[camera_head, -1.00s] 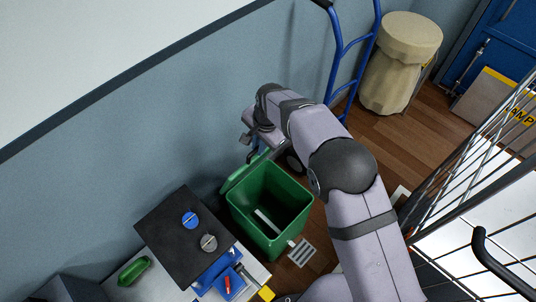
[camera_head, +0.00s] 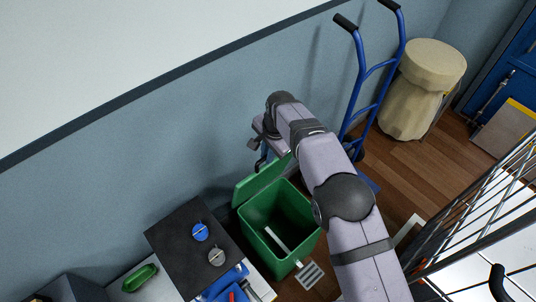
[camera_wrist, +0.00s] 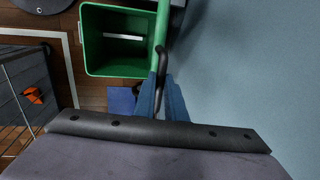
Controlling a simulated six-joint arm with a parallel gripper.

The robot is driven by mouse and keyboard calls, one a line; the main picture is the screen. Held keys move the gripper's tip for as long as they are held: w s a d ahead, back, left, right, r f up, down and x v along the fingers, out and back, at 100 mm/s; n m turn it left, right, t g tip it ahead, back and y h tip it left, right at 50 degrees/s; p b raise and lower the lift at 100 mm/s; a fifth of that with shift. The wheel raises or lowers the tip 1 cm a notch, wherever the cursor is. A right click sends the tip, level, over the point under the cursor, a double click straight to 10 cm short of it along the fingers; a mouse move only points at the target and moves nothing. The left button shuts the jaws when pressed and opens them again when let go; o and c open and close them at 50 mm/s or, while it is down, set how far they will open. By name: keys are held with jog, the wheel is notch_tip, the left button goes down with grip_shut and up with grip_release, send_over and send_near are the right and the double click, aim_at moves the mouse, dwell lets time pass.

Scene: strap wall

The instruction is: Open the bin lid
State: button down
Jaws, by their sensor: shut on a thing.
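The green bin (camera_head: 275,245) stands on the floor by the wall with its top open. Its interior, with a pale strip inside, shows in the head view and the wrist view (camera_wrist: 97,55). The green lid (camera_head: 258,184) is raised on the wall side of the bin and leans toward the wall. In the wrist view the lid (camera_wrist: 164,18) is nearly edge-on. My gripper (camera_head: 262,162) is at the lid's upper edge. In the wrist view my gripper (camera_wrist: 160,80) has its blue fingers shut at a dark curved handle (camera_wrist: 159,65); the exact contact is partly hidden.
A blue hand truck (camera_head: 360,85) and a beige covered drum (camera_head: 420,90) stand to the right along the wall. A dark board with knobs (camera_head: 185,235) is left of the bin. A wire cage (camera_head: 480,215) is at right. The wall is close behind the lid.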

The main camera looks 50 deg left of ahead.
jog(key=c, duration=2.1)
grip_release()
jog(key=shift+w+d+f, duration=0.1)
jog(key=shift+d+f, duration=0.15)
jog(key=shift+f, duration=0.2)
jog(key=shift+o, duration=1.4)
jog(key=shift+w+a+f, duration=0.1)
jog(key=shift+w+a, duration=0.05)
jog(key=shift+a, duration=0.05)
jog(key=shift+r, duration=0.9)
jog(key=shift+d+r+b, duration=0.25)
jog(key=shift+r, duration=0.7)
jog(key=shift+d+r+b, duration=0.2)
jog(key=shift+r+b, duration=0.05)
jog(key=shift+r, duration=0.65)
jog(key=shift+d+r+b, duration=0.25)
jog(key=shift+r, duration=0.7)
